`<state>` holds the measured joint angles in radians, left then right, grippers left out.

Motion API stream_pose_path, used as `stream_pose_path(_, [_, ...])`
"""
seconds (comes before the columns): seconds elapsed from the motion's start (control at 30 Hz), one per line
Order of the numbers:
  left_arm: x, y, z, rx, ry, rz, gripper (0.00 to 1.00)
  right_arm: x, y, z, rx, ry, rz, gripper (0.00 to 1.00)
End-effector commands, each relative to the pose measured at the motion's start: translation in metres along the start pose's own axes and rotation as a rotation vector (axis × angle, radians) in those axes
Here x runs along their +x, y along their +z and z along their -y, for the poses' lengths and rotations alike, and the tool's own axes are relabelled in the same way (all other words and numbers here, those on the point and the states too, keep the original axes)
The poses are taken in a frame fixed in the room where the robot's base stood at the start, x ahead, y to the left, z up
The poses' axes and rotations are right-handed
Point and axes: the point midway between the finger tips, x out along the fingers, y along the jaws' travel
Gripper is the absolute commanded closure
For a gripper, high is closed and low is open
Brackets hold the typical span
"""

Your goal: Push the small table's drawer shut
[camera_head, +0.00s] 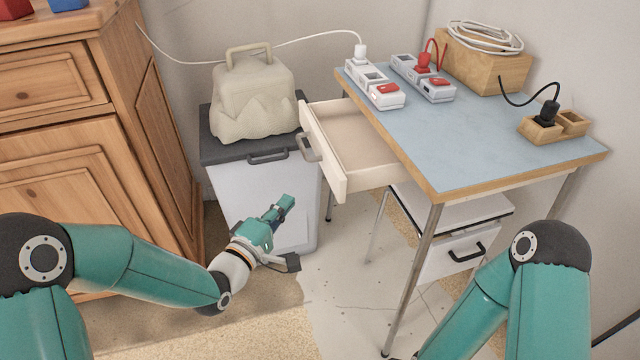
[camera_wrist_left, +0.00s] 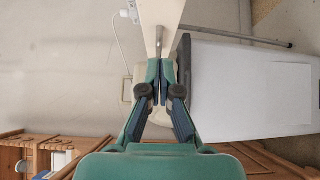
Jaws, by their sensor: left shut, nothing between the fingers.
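The small table (camera_head: 480,130) has a pale blue top with a wooden edge. Its cream drawer (camera_head: 345,185) stands pulled out to the left, with a grey handle (camera_head: 311,147) on its front; the inside that shows is empty. My left gripper (camera_head: 285,204) is shut and empty, below and left of the drawer front in the head view. In the left wrist view the shut fingers (camera_wrist_left: 160,75) point towards the cream drawer front (camera_wrist_left: 162,15) and its handle (camera_wrist_left: 159,40); I cannot tell whether they touch. My right arm shows, but its gripper is out of view.
A wooden dresser (camera_head: 90,120) is at the left. Power strips (camera_head: 375,85), a wooden box (camera_head: 485,65) and a wooden holder (camera_head: 545,130) are on the table.

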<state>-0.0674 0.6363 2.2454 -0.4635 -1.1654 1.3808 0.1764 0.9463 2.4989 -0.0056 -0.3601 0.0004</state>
Motion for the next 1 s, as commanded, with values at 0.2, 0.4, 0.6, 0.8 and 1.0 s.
stream_pose_path(0.2, [0.044, 0.001, 0.001, 0.001, 0.001, 0.002, 1.00, 0.002, 0.000, -0.001, 0.000, 0.000, 0.000, 1.00])
stream_pose_path(0.4, [0.082, 0.005, 0.001, 0.000, 0.001, 0.003, 1.00, 0.005, 0.000, -0.002, 0.000, 0.000, 0.000, 1.00])
stream_pose_path(0.6, [0.098, 0.023, 0.001, 0.000, -0.001, 0.002, 1.00, 0.007, 0.000, -0.003, 0.000, 0.000, 0.000, 1.00])
stream_pose_path(0.8, [0.104, 0.029, 0.001, -0.001, -0.001, 0.000, 1.00, 0.007, 0.000, -0.003, 0.000, 0.000, 0.000, 1.00])
stream_pose_path(1.0, [0.104, 0.029, 0.001, -0.001, -0.001, -0.001, 1.00, 0.007, 0.000, -0.003, 0.000, 0.000, 0.000, 1.00])
